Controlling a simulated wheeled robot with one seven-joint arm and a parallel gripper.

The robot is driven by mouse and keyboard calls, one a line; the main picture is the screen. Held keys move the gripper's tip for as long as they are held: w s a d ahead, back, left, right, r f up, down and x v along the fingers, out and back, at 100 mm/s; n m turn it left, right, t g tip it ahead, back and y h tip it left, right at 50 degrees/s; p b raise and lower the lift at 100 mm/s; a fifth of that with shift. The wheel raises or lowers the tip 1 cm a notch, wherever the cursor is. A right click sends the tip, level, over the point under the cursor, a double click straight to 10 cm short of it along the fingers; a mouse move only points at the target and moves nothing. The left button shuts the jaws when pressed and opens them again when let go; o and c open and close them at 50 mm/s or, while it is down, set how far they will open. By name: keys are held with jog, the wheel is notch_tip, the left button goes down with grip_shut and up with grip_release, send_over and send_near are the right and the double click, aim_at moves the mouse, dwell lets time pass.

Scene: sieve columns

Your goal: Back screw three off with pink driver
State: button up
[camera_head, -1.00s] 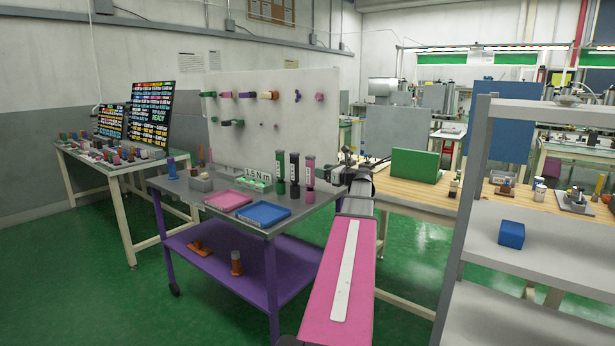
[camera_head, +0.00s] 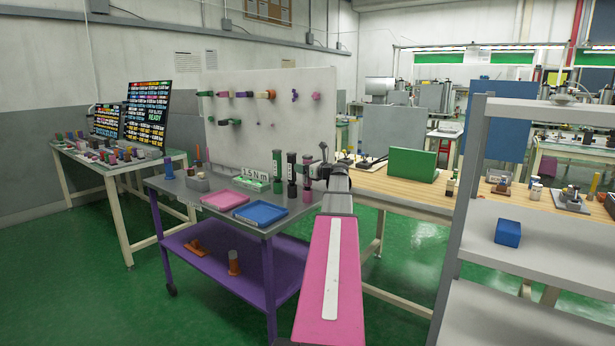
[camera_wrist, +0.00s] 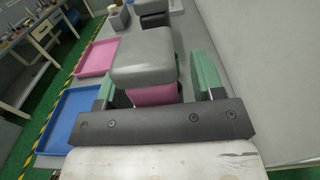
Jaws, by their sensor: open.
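The pink driver (camera_head: 307,182) stands upright at the right end of a row of three drivers on the grey top of the purple cart. My gripper (camera_head: 322,154) is just to its right in the head view, partly hidden by my arm. In the wrist view the driver's grey cap and pink body (camera_wrist: 155,95) fill the space between the two green fingers of my gripper (camera_wrist: 160,82). The fingers are open, one on each side of the driver. I cannot tell whether either touches it. I cannot make out screw three in these views.
Beside the pink driver stand a black driver (camera_head: 292,178) and a green driver (camera_head: 278,172). A pink tray (camera_head: 225,200) and a blue tray (camera_head: 260,213) lie on the cart. A pegboard (camera_head: 270,110) rises behind. A wooden bench (camera_head: 400,186) is to the right, a grey shelf (camera_head: 540,235) nearer.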

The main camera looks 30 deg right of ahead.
grip_shut()
